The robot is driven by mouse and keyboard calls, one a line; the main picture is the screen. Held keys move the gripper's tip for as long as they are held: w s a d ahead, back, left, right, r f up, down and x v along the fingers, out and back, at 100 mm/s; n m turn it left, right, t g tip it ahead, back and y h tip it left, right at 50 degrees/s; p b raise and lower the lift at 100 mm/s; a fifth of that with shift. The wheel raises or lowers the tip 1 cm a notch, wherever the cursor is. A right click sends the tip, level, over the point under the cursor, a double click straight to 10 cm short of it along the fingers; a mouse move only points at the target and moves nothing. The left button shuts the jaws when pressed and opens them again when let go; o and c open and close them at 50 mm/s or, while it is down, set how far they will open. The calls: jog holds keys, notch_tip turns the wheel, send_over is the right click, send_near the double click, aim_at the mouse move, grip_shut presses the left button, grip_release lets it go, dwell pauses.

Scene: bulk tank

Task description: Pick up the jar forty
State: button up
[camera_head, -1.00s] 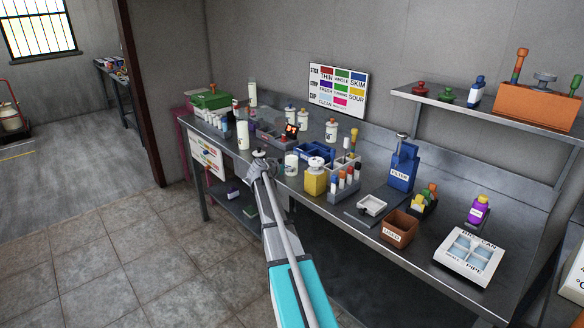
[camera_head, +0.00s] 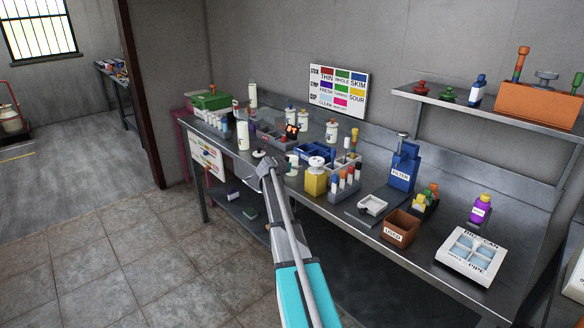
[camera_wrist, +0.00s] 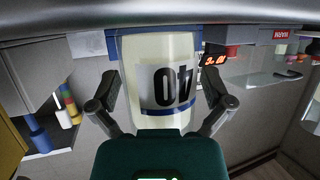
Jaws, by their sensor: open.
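The jar forty (camera_wrist: 150,50) is a pale, cream-coloured jar with blue bands and a white label reading 40. It appears upside down in the wrist view because that view is inverted. My gripper (camera_wrist: 158,88) is open, with one finger on each side of the jar. I cannot tell whether either finger touches it. In the head view my gripper (camera_head: 267,166) is at the bench's front edge, and the jar (camera_head: 292,160) stands upright on the bench just beyond it, partly hidden by the gripper.
A yellow container (camera_head: 315,181) and a rack of coloured tubes (camera_head: 344,185) stand to the right of the jar. A tall white bottle (camera_head: 243,135) stands to the left. A blue tray (camera_head: 314,152) is behind. The floor (camera_head: 120,260) at front left is clear.

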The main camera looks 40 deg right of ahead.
aim_at(292, 159)
jog(key=c, duration=1.1)
jog(key=shift+c, duration=0.2)
jog(key=shift+r+p, duration=0.35)
jog(key=shift+r+p, duration=1.15)
jog(key=shift+p, duration=0.05)
jog(key=shift+s+r, duration=0.1)
jog(key=shift+r, duration=0.1)
jog(key=s+a+r+p, duration=0.8)
jog(key=s+r+p, duration=0.1)
jog(key=s, duration=0.1)
jog(key=shift+s+r+p, duration=0.2)
jog(key=shift+s+p, duration=0.2)
jog(key=shift+s+a, duration=0.1)
jog(key=shift+a, duration=0.05)
dwell(1.0)
